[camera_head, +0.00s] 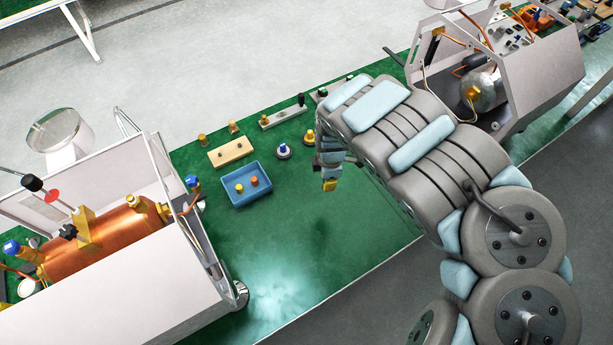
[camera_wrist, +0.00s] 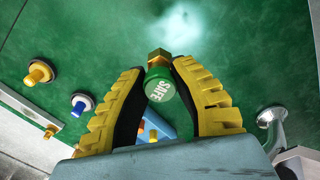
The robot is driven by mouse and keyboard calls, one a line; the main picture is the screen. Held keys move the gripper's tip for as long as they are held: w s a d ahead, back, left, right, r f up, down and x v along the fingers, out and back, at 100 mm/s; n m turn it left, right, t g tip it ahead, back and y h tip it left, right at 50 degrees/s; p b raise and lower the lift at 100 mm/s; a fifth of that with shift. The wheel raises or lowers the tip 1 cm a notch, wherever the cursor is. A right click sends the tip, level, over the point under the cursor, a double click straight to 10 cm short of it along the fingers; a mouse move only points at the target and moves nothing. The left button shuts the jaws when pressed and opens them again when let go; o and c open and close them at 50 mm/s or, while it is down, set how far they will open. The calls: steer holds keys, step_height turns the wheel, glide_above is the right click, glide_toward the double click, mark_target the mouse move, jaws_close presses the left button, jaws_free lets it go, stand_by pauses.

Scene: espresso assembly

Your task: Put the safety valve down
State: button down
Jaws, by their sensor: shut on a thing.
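The safety valve shows in the wrist view with a round green cap marked SAFE (camera_wrist: 160,88) and a brass end (camera_wrist: 159,57). My gripper (camera_wrist: 158,76) has its two yellow ribbed fingers closed on the valve, one on each side. In the head view my gripper (camera_head: 330,173) hangs over the green table (camera_head: 330,255), to the right of the blue tray (camera_head: 247,199). I cannot make out the valve itself in the head view. A soft shadow lies on the table below the gripper, which looks raised above the surface.
The tray holds a yellow and an orange piece. A wooden block (camera_head: 232,153), a blue-topped part (camera_head: 283,150) and a brass-topped part (camera_head: 309,138) stand near it. An open machine with a copper boiler (camera_head: 105,238) is at left, another machine (camera_head: 500,75) at upper right. The front table is clear.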

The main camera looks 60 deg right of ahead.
steer(key=shift+w+d+f+b, duration=0.15)
steer(key=shift+d+f+b, duration=0.25)
steer(key=shift+b, duration=0.25)
steer(key=w+d+f+b, duration=0.2)
steer(key=w+f+b, duration=0.1)
steer(key=w+d+f+b, duration=0.2)
steer(key=w+d, duration=0.1)
steer(key=w+d+f+b, duration=0.2)
steer(key=w+f+b, duration=0.1)
steer(key=shift+w+d+f+b, duration=0.3)
steer(key=shift+w+d+b, duration=0.05)
steer(key=shift+w, duration=0.05)
steer(key=shift+w+d+f, duration=0.1)
steer(key=shift+d, duration=0.1)
stand_by(0.3)
steer(key=shift+f, duration=0.15)
